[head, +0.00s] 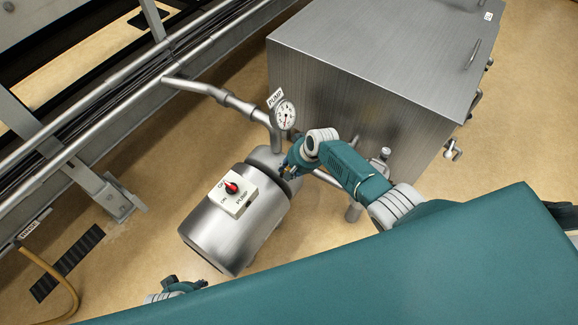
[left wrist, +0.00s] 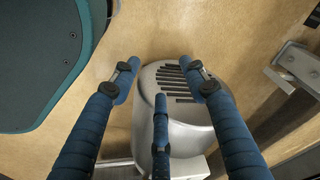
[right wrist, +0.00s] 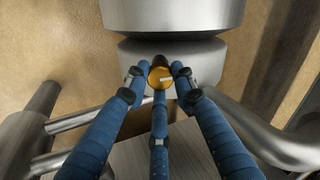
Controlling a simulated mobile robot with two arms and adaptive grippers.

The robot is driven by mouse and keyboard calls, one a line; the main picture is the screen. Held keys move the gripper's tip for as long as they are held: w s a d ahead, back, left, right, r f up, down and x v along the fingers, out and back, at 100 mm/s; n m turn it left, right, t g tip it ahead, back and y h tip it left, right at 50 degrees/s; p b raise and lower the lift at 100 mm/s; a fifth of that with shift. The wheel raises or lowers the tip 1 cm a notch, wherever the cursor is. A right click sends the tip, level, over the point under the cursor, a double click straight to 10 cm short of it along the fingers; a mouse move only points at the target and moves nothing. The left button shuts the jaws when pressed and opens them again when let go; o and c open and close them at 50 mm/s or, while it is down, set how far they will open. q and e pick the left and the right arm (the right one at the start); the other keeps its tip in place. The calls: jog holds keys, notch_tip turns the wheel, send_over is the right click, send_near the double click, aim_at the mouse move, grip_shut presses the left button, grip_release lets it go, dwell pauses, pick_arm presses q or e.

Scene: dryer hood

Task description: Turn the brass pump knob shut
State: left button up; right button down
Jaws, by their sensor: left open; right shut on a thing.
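The brass pump knob (right wrist: 160,76) is a small round golden knob with a pale mark across its face, on the steel pump (head: 232,232). My right gripper (right wrist: 161,72) has its blue fingers closed around the knob in the right wrist view. In the head view my right gripper (head: 290,166) reaches the pump's upper end and hides the knob. My left gripper (left wrist: 163,75) is open and empty, with the slotted end cover of the pump (left wrist: 180,85) beyond its fingers. In the head view my left gripper (head: 180,286) shows at the bottom, beside the pump.
A white switch box (head: 233,190) with a red dial sits on the pump. A pressure gauge (head: 285,115) stands on the pipe above it. A large steel cabinet (head: 370,60) is behind. Pipes and rails (head: 100,120) run along the left.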

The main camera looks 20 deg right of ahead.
pick_arm(q)
jog(key=shift+s+a+f+p, duration=0.1)
jog(key=shift+s+f+p, duration=0.1)
jog(key=shift+s+f, duration=0.35)
jog(key=shift+s+f+p, duration=0.15)
jog(key=shift+s+f, duration=0.05)
jog(key=shift+f, duration=0.7)
jog(key=shift+s+a+f+p, duration=0.1)
jog(key=shift+s+f+p, duration=0.1)
jog(key=shift+s+f, duration=0.35)
pick_arm(e)
jog(key=shift+s+f+m, duration=0.15)
jog(key=shift+s+m, duration=0.1)
jog(key=shift+m, duration=1.05)
pick_arm(q)
jog(key=shift+w+f, duration=0.15)
jog(key=shift+f, duration=0.05)
pick_arm(e)
jog(key=c, duration=1.4)
grip_release()
jog(key=shift+c, duration=0.2)
jog(key=shift+w, duration=0.1)
pick_arm(q)
jog(key=shift+d, duration=0.1)
pick_arm(e)
jog(key=shift+d+r, duration=0.25)
jog(key=shift+r, duration=0.65)
jog(key=v, duration=1)
jog(key=shift+s, duration=0.3)
